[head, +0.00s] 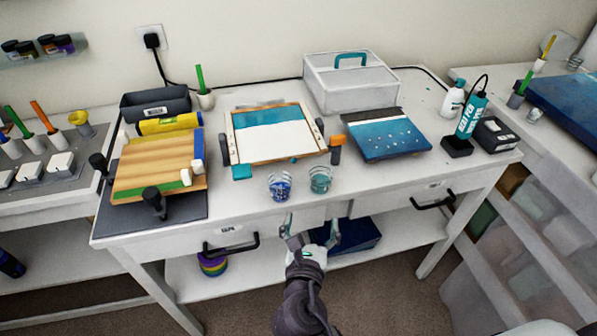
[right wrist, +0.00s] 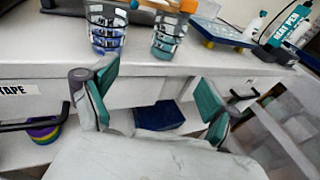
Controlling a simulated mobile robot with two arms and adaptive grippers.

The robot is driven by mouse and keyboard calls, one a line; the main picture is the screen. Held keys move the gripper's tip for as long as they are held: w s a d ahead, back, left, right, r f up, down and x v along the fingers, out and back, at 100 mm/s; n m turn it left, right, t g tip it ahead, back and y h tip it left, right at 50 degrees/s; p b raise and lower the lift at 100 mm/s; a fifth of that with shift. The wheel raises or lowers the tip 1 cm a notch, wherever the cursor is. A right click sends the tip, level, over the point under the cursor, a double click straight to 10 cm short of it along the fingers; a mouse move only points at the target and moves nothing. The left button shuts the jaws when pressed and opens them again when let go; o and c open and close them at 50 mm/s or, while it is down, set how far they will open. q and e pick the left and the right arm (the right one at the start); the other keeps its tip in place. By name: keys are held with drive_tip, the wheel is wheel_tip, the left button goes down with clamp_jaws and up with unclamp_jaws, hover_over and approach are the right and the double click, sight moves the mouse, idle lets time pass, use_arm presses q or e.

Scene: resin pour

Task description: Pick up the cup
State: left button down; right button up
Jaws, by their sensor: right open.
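Two clear cups stand upright near the front edge of the white table. The left cup (head: 279,186) holds dark blue, and the right cup (head: 320,180) holds teal. In the right wrist view the blue cup (right wrist: 106,30) is at the upper left and the teal cup (right wrist: 167,36) is right of it. My right gripper (head: 311,229) is open and empty, in front of the table edge and below the cups. Its two teal-padded fingers (right wrist: 158,88) are spread apart in the wrist view, touching neither cup. My left gripper is not in view.
A framed white and teal panel (head: 270,137) lies behind the cups. A blue panel (head: 385,137) lies right, a wooden board (head: 155,165) left. An orange-topped tool (head: 336,145) stands close behind the teal cup. Drawer handles (head: 232,246) jut from the table front.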

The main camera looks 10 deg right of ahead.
sight(320, 184)
drive_tip(key=x, duration=0.2)
drive_tip(key=r+x, duration=0.1)
drive_tip(key=x, duration=0.2)
drive_tip(key=d+p+x, duration=0.1)
drive_tip(key=x, duration=0.1)
drive_tip(key=shift+w+r, duration=0.15)
drive_tip(key=shift+w, duration=0.1)
drive_tip(key=shift+w+d, duration=0.1)
drive_tip(key=shift+w, duration=0.15)
drive_tip(key=shift+w+d, duration=0.1)
drive_tip(key=shift+w, duration=0.1)
drive_tip(key=x, duration=0.3)
drive_tip(key=p+x, duration=0.1)
drive_tip(key=shift+w+d+r, duration=0.1)
drive_tip(key=shift+w+r, duration=0.15)
drive_tip(key=shift+r, duration=0.15)
drive_tip(key=shift+w+d+f, duration=0.1)
drive_tip(key=shift+w, duration=0.1)
drive_tip(key=c, duration=1.3)
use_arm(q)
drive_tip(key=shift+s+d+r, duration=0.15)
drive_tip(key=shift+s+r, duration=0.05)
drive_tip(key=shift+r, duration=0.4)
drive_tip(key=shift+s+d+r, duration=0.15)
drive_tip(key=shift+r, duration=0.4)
